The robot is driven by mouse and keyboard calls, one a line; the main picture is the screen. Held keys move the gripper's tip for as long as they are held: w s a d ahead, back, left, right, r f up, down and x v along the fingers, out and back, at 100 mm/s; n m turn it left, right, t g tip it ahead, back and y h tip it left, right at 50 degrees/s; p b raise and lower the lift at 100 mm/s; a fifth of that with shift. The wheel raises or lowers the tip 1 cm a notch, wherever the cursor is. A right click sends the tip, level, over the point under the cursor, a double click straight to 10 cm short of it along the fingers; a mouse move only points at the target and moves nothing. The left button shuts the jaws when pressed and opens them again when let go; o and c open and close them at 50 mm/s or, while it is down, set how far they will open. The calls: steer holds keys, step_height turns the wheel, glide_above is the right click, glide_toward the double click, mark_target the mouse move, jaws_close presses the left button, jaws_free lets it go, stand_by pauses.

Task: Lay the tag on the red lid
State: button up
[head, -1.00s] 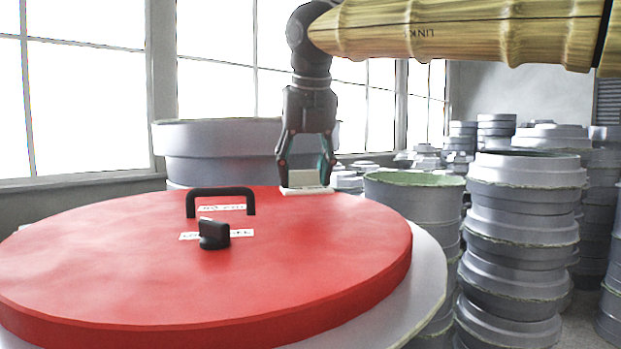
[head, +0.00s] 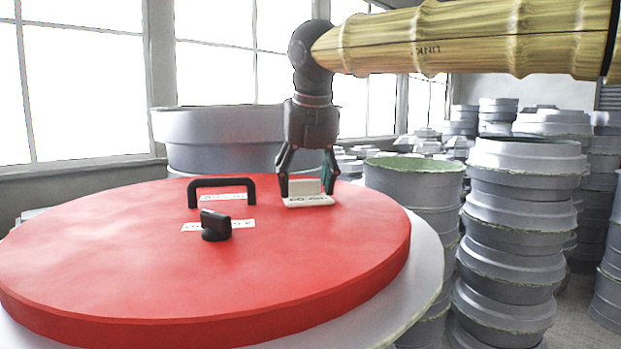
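The red lid (head: 120,262) is a large round disc lying flat. The tag (head: 308,201) is a small white plate with dark lettering and an upright white block on top. It appears over the lid's far right part, at or just above its surface; I cannot tell whether it touches. My gripper (head: 307,188) points down from above, its two fingers at the left and right sides of the tag's upright block, shut on it. The underside of the tag is hidden.
On the lid stand a black handle (head: 222,183) and a black knob (head: 215,226), each by a white label. The lid's front and left are clear. Grey moulds (head: 520,210) are stacked at the right, and a wide grey mould (head: 220,140) stands behind.

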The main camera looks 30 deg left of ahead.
mark_target(310, 207)
steer(key=shift+o, duration=0.3)
steer(key=shift+r, duration=0.1)
steer(key=shift+d+r, duration=0.1)
steer(key=shift+r, duration=0.15)
steer(key=b+v, duration=0.2)
steer(key=v, duration=0.9)
steer(key=shift+s+r+b, duration=0.15)
steer(key=shift+r+b, duration=0.1)
steer(key=shift+b, duration=0.05)
